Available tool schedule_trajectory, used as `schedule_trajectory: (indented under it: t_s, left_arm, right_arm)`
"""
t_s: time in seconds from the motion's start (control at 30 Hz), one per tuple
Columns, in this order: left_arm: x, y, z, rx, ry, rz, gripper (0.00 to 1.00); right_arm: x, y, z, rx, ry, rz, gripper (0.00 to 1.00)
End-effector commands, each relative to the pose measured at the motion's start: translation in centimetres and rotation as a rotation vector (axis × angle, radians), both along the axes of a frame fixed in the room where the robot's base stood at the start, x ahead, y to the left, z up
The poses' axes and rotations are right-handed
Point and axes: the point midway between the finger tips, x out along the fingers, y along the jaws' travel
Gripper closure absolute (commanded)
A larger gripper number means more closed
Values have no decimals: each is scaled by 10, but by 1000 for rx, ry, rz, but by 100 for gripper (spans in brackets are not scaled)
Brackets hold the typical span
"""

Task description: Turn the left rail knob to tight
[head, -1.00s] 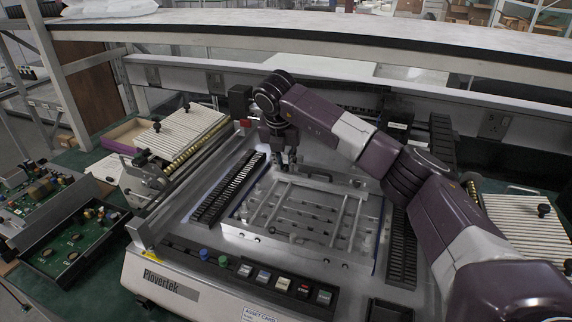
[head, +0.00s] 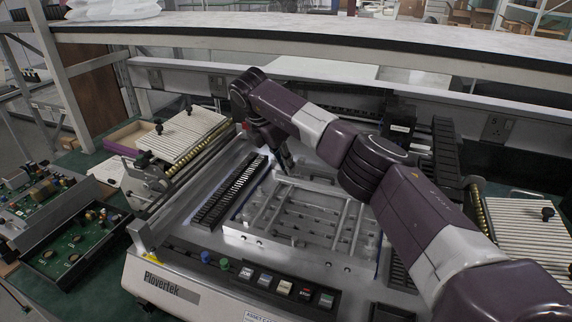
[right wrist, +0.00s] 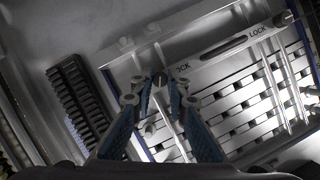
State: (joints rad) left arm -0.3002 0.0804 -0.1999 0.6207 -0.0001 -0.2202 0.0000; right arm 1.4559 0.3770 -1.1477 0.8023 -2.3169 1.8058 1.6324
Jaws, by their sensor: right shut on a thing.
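My right gripper (head: 288,169) reaches down to the back left corner of the metal fixture frame (head: 262,237) in the head view. In the right wrist view its blue-sided fingers (right wrist: 160,92) are closed in on a small dark knob (right wrist: 160,78) at the end of a rail. Part of a LOCK marking shows just right of it. The fingertips hide most of the knob, so its turn position cannot be told. A second LOCK marking (right wrist: 258,34) lies beside another knob (right wrist: 285,18) farther right. My left gripper is in neither current view.
A black slotted strip (head: 230,190) runs left of the fixture. A button panel (head: 285,285) is in front. Green circuit boards (head: 75,240) lie at left. Ribbed racks (head: 185,135) stand on both sides. My right arm covers the right of the machine.

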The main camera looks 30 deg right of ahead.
Motion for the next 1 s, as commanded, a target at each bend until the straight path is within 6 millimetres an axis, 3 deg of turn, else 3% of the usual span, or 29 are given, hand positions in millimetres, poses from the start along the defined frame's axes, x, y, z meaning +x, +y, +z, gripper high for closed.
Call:
schedule_trajectory:
  t_s: [0.5, 0.53, 0.67, 1.0]
  left_arm:
    - [0, 0, 0, 0, 0, 0, 60]
    - [0, 0, 0, 0, 0, 0, 60]
    - [0, 0, 0, 0, 0, 0, 60]
    - [-1, 0, 0, 0, 1, 1, 60]
  right_arm:
    - [2, -1, 3, -2, -9, -17, 100]
    - [2, -1, 3, -2, -9, -17, 82]
    - [1, 0, 2, -2, -6, -17, 68]
    - [1, 1, 4, 0, -3, -16, 68]
